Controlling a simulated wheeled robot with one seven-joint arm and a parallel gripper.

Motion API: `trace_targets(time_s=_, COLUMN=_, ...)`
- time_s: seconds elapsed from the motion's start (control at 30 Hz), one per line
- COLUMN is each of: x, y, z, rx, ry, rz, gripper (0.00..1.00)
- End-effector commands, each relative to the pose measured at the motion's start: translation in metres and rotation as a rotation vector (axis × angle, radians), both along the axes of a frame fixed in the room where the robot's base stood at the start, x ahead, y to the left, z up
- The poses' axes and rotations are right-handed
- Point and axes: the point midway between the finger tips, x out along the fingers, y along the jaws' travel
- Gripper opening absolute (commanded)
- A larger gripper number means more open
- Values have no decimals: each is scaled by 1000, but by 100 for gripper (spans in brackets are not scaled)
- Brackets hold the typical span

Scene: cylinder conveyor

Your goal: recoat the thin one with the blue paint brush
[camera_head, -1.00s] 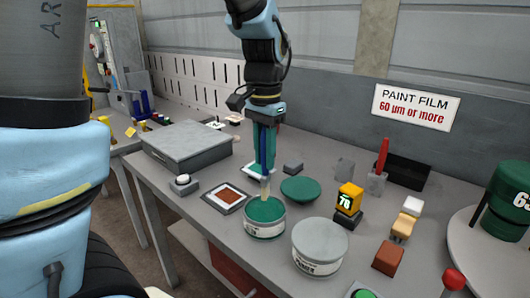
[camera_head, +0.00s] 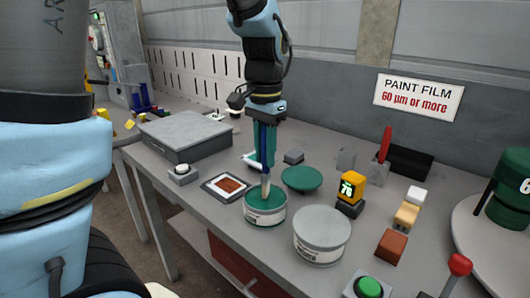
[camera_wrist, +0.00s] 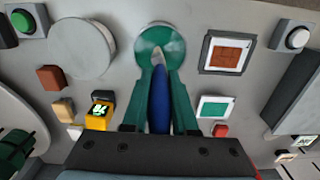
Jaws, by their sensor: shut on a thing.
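My gripper (camera_head: 265,160) is shut on the blue paint brush (camera_wrist: 160,100), which points down between its green fingers. The brush's pale tip (camera_head: 265,187) is at the open tin of green paint (camera_head: 265,222), at or just in the paint; I cannot tell how deep. The tin also shows beyond the tip in the wrist view (camera_wrist: 158,38). A dark green cylinder (camera_head: 508,195) with a partly cut-off white number stands on a round pale turntable (camera_head: 470,228) at the right edge. I cannot tell its film thickness.
A closed grey tin (camera_head: 322,236) stands right of the open one, with a green lid (camera_head: 302,177) behind. A yellow gauge (camera_head: 350,188), coloured blocks (camera_head: 391,246), a green button (camera_head: 368,287) and a red-knobbed lever (camera_head: 459,265) stand rightward. A sign (camera_head: 418,97) reads "PAINT FILM 60 µm or more".

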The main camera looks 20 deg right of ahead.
Motion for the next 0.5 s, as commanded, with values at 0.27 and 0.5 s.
trace_targets(time_s=0.27, x=0, y=0, z=-2, rx=0, ry=0, rz=0, gripper=0)
trace_targets(time_s=0.5, x=0, y=0, z=-5, rx=0, ry=0, rz=0, gripper=0)
